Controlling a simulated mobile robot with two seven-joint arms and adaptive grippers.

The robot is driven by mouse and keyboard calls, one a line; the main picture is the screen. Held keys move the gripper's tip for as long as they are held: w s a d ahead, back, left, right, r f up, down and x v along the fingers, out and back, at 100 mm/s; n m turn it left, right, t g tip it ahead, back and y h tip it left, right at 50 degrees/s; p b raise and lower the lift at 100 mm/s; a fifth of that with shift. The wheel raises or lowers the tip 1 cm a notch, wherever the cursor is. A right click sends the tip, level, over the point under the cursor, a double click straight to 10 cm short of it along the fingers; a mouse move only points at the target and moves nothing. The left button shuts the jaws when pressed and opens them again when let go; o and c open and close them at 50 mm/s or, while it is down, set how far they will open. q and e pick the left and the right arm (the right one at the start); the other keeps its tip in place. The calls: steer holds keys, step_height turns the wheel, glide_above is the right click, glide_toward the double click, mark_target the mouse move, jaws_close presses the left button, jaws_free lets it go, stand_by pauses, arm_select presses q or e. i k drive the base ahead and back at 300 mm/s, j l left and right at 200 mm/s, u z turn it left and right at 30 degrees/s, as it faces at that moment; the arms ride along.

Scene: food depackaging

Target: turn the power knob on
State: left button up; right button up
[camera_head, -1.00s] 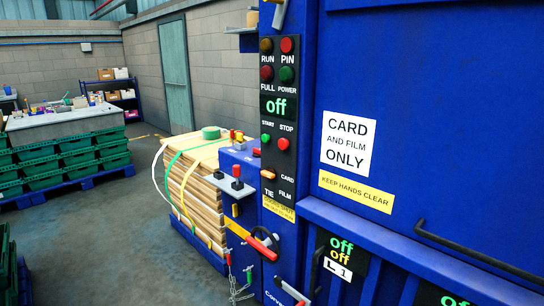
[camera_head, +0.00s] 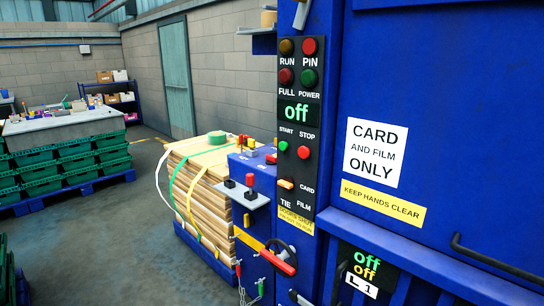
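The blue baler machine (camera_head: 450,110) fills the right side. Its black control panel (camera_head: 299,142) has lamps or buttons labelled RUN, PIN, FULL and POWER; the green round part (camera_head: 309,77) is above the word POWER. The display (camera_head: 297,111) reads "off" in green. A green START button (camera_head: 283,146) and a red STOP button (camera_head: 304,152) sit below it. An orange selector (camera_head: 285,184) is beside CARD and FILM. Lower down is a red rotary handle (camera_head: 280,262) on the machine's side; I cannot tell whether it is the power knob. Neither gripper is in view.
A strapped cardboard bale (camera_head: 198,190) stands left of the machine. A small shelf with red and black levers (camera_head: 250,196) juts out beside the panel. Green crates (camera_head: 75,160) under a worktop stand far left. The floor (camera_head: 110,240) between is open.

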mark_target(271, 160)
steer(key=i+j, duration=0.25)
steer(key=i+j+z, duration=0.1)
steer(key=i+j, duration=0.15)
steer(key=j, duration=0.25)
steer(key=i+j, duration=0.2)
steer(key=j, duration=0.2)
steer(key=i+j+z, duration=0.1)
steer(key=i+j, duration=0.35)
steer(key=j, duration=0.3)
steer(key=z, duration=0.05)
